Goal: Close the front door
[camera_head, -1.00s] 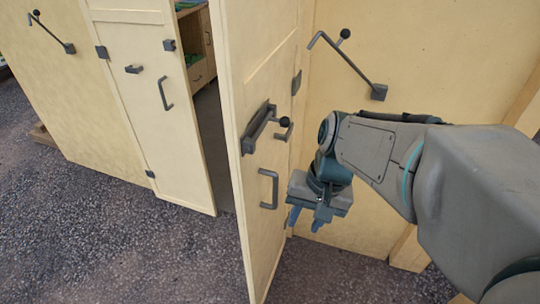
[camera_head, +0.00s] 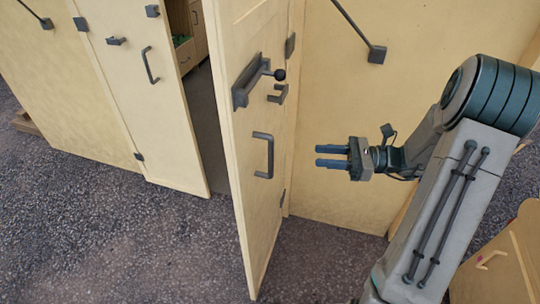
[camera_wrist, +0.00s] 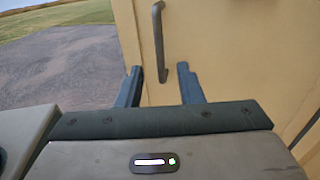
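The cream front door (camera_head: 252,215) stands swung open toward the camera in the head view. In the wrist view the two fingers (camera_wrist: 159,70) are apart and empty. The handle (camera_wrist: 158,40) shows upright beyond and between them, against the door panel (camera_wrist: 205,40).
A second cream door leaf (camera_head: 130,110) with its own handle (camera_head: 150,65) is at the left. A dark doorway gap with shelves (camera_head: 186,45) lies between the leaves. A cream wall (camera_head: 340,110) is behind my gripper. Grey gravel (camera_head: 130,240) in front is clear.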

